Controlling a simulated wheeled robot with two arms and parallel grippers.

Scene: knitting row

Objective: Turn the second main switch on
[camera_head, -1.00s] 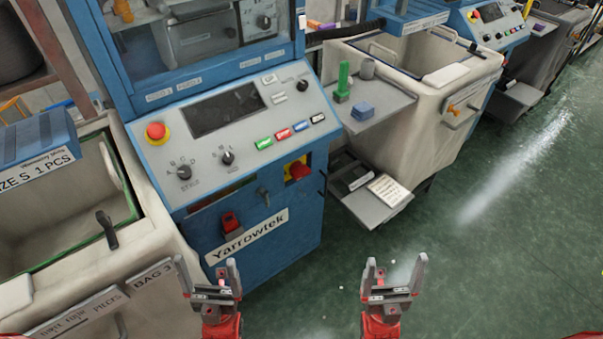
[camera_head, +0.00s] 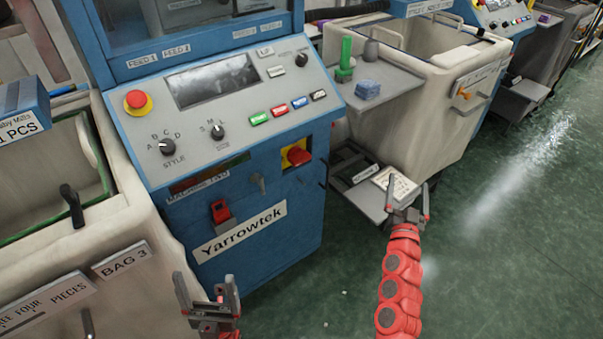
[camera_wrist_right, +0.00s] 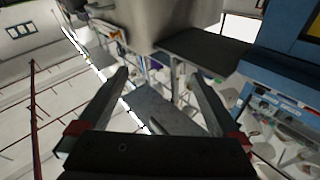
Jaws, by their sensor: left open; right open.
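The blue machine (camera_head: 262,220) labelled Yarrowtek stands at centre left in the head view. A red rotary main switch (camera_head: 297,155) on a yellow plate sits on its front, below the control panel. My right gripper (camera_head: 408,192) is open and empty, to the right of the switch and apart from it, by the low shelf; its fingers also show open in the right wrist view (camera_wrist_right: 160,76). The main switch is not identifiable there. My left gripper (camera_head: 206,288) is open and empty, below the Yarrowtek label.
The panel has a red stop button (camera_head: 138,101), knobs and coloured buttons. A red-handled part (camera_head: 220,211) sits on the front. A side shelf (camera_head: 396,92) holds a green item and a blue block. A low shelf (camera_head: 366,205) juts out. Green floor (camera_head: 480,260) is clear at right.

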